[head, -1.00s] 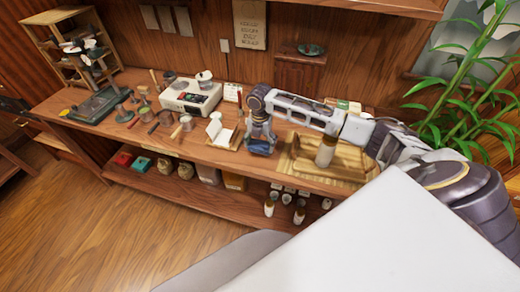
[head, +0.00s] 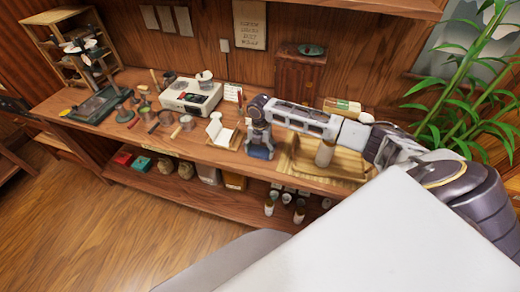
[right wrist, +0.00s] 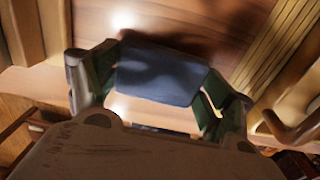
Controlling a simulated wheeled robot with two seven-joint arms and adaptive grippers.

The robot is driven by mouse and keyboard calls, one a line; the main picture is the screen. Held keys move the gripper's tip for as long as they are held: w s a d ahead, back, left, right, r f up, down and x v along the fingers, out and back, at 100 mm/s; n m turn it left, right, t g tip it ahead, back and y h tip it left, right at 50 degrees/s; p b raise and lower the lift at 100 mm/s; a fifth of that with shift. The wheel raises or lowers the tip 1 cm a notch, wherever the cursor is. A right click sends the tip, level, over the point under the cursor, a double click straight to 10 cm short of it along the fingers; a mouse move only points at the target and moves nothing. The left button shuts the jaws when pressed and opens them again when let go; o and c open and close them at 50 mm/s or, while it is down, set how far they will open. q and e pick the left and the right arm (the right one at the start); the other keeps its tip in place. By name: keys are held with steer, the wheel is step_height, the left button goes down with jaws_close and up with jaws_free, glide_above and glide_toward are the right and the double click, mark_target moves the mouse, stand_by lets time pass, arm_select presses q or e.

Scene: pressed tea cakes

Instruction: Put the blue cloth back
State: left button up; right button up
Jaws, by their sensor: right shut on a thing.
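The blue cloth (head: 260,153) is a small dark blue folded piece at the front of the counter, between the open white booklet and the wooden tray. My right gripper (head: 260,146) is shut on it from above. In the right wrist view the cloth (right wrist: 158,76) spans between the two fingers (right wrist: 157,84), over a brown wooden surface. Whether the cloth touches the counter I cannot tell. My left gripper is not in view.
A slatted wooden tray (head: 342,172) with a pale cylinder (head: 325,154) is right of the gripper. A white appliance (head: 190,97) and several small tools are farther left. Bottles (head: 269,207) stand on the lower shelf.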

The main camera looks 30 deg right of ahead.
mark_target(260, 150)
steer(key=shift+f, duration=0.1)
steer(key=o, duration=0.9)
steer(key=shift+r+b, duration=0.6)
steer(key=shift+r, duration=5.55)
